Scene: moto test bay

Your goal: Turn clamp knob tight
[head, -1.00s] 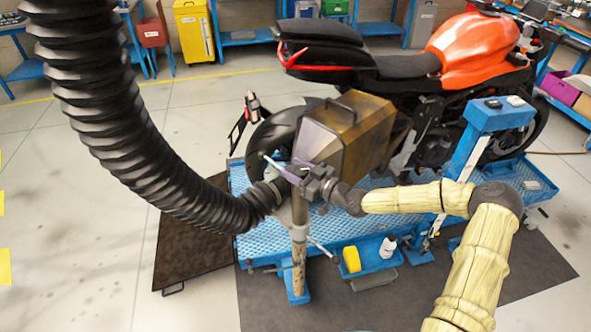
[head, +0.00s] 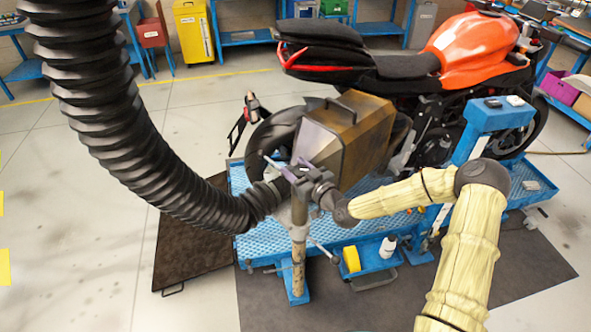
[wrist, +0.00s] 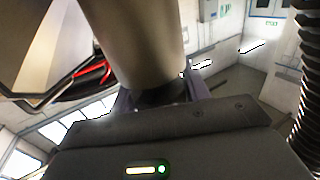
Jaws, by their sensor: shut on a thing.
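A worn post (head: 298,262) stands upright in front of the lift, with the clamp at its top beside the black hose's end. My gripper (head: 290,172), with purple fingers, is at the post's top. It is shut on the clamp knob, which is mostly hidden by the fingers in the head view. A pale blue bar (head: 273,161) sticks out up and left there. In the wrist view the purple fingers (wrist: 158,95) sit at the base of a large grey cylinder (wrist: 140,45); I cannot tell which part this is.
The thick black hose (head: 110,120) arcs down from the upper left to the post. An orange and black motorcycle (head: 465,50) with a bronze box (head: 365,125) stands behind on the blue lift (head: 250,215). A white bottle (head: 388,247) and yellow block (head: 351,259) are below right.

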